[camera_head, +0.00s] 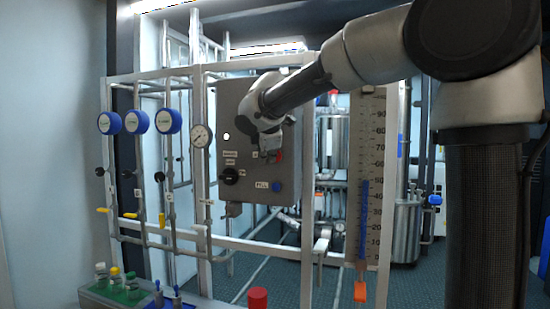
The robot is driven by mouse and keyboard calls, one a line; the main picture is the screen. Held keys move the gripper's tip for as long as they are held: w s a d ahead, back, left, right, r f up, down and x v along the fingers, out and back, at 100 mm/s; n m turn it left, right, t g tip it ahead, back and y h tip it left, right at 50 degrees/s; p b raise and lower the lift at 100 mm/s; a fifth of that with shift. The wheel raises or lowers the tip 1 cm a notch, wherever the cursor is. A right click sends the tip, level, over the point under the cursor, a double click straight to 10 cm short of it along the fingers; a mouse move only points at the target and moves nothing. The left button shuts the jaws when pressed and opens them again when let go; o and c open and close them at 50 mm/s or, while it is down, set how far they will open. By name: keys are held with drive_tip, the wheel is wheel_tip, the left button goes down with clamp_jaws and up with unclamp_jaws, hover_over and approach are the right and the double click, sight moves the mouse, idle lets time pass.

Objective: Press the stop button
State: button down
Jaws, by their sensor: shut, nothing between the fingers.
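A grey control panel (222,108) hangs on the white frame left of the picture's middle. It carries a white round light or button (226,136), a black knob (229,176) and a blue button (277,187), with small labels I cannot read. My gripper (268,155) is in front of the panel's upper right part, shut and empty, its fingers pointing down in the picture. A small red part (280,155) shows just right of the fingertips; it may be the stop button, partly hidden by my gripper. I cannot tell whether they touch.
Three blue round gauges (137,122) and a dial gauge (201,136) are left of the panel. A scaled column (367,180) stands right of it. Small bottles (116,279) and a red cylinder (258,298) are low in front. Steel vessels (406,232) stand behind.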

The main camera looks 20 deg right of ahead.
drive_tip(key=shift+s+a, duration=0.1)
drive_tip(key=shift+s+a, duration=0.7)
drive_tip(key=shift+s, duration=0.3)
drive_tip(key=shift+s+a, duration=0.7)
drive_tip(key=shift+s, duration=0.25)
drive_tip(key=s+d+f+m+g, duration=0.45)
drive_tip(key=s+f+m, duration=0.25)
drive_tip(key=s+f, duration=0.25)
drive_tip(key=s+d+f+m, duration=0.3)
drive_tip(key=s+d, duration=0.1)
drive_tip(key=s, duration=0.3)
drive_tip(key=s+d+f+m+y, duration=0.1)
drive_tip(key=s+d+f+m, duration=0.2)
drive_tip(key=s, duration=0.5)
drive_tip(key=s+d+f+m+y, duration=0.1)
drive_tip(key=s+d+f+m, duration=0.2)
drive_tip(key=s, duration=0.5)
drive_tip(key=shift+d+m+g, duration=0.45)
drive_tip(key=shift+d+m, duration=0.45)
drive_tip(key=shift+d, duration=0.35)
